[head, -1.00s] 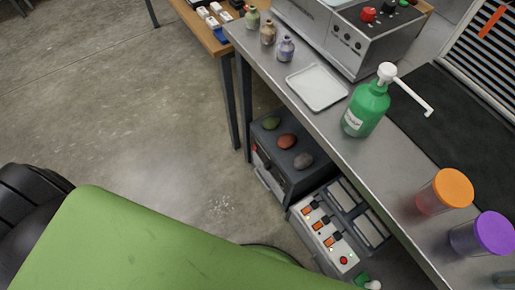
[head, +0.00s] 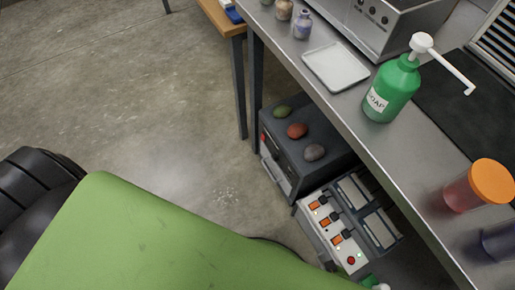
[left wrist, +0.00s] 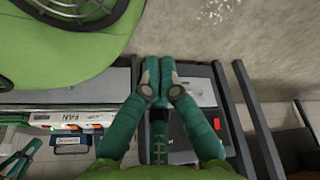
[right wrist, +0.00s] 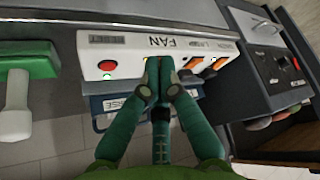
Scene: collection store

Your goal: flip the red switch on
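A pale switch panel (head: 322,238) stands low under the bench, with several orange rocker switches (head: 323,222) and a round red button (head: 351,261). In the right wrist view, the red button (right wrist: 107,66) sits by the RESET label, and orange switches (right wrist: 192,62) show right of FAN. My right gripper (right wrist: 158,62) is shut, its tips in front of the panel below FAN, hiding part of it. A dark box (head: 283,169) beside the panel carries a small red part (head: 264,138), also seen in the left wrist view (left wrist: 217,124). My left gripper (left wrist: 160,62) is shut in front of this box.
The metal bench (head: 345,108) overhangs the panel and box. A green soap bottle (head: 391,91) and a white tray (head: 336,66) stand on it. Several stones (head: 297,131) lie on the dark box. The floor (head: 150,120) left of the bench is clear.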

